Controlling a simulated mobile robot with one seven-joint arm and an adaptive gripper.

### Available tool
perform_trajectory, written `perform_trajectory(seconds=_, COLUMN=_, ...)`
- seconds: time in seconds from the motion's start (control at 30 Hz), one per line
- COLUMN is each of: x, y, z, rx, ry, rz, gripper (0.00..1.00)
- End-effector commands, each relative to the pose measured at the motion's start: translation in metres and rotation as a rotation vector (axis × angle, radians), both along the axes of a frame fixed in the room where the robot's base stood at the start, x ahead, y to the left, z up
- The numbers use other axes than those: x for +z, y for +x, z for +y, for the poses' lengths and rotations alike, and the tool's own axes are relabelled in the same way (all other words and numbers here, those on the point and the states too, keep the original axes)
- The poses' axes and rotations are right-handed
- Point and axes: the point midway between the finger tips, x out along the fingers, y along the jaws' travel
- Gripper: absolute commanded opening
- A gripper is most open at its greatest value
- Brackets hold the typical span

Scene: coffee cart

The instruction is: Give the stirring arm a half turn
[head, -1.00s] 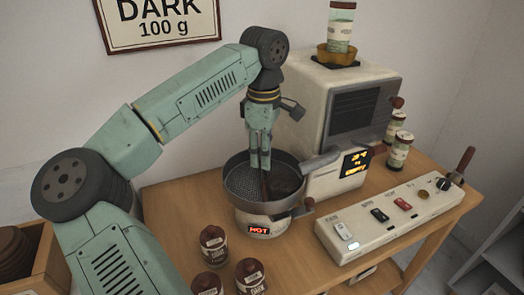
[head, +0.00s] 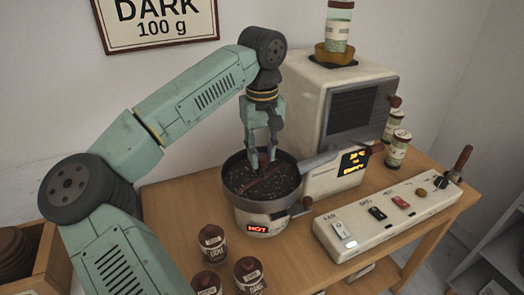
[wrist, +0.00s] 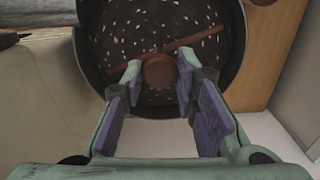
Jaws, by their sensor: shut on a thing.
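The stirring arm is a thin red-brown bar (wrist: 205,38) with a round knob (wrist: 159,72) at its middle, lying across the round dark pan (head: 227,188). In the wrist view the bar slants from lower left to upper right. My gripper (head: 262,160) reaches down into the pan from above. In the wrist view its two fingers (wrist: 160,68) are shut on the knob, one on each side. Dark beans with pale flecks (head: 268,185) cover the pan floor around the bar. The fingertips hide part of the knob in the head view.
The pan's base shows a lit HOT sign (head: 258,228). The cream roaster (head: 310,100) stands close behind. A switch panel (head: 385,222) lies to the right. Several dark jars (head: 212,243) stand in front, and pale-labelled jars (head: 397,148) stand at the right.

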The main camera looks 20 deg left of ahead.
Motion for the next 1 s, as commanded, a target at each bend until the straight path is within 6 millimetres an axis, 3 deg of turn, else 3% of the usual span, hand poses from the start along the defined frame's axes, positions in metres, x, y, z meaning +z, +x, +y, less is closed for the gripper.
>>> perform_trajectory(seconds=0.33, x=-0.0007, y=-0.0007, z=-0.0006, rx=-0.126, ry=-0.001, rz=0.003, gripper=0.0)
perform_trajectory(seconds=0.83, x=-0.0008, y=-0.0009, z=-0.0003, rx=-0.142, ry=-0.001, rz=0.004, gripper=0.0)
perform_trajectory(seconds=0.87, x=-0.0008, y=-0.0009, z=-0.0003, rx=-0.142, ry=-0.001, rz=0.004, gripper=0.28)
perform_trajectory(seconds=1.0, x=-0.0007, y=-0.0006, z=-0.0002, rx=-0.141, ry=-0.001, rz=0.003, gripper=0.38)
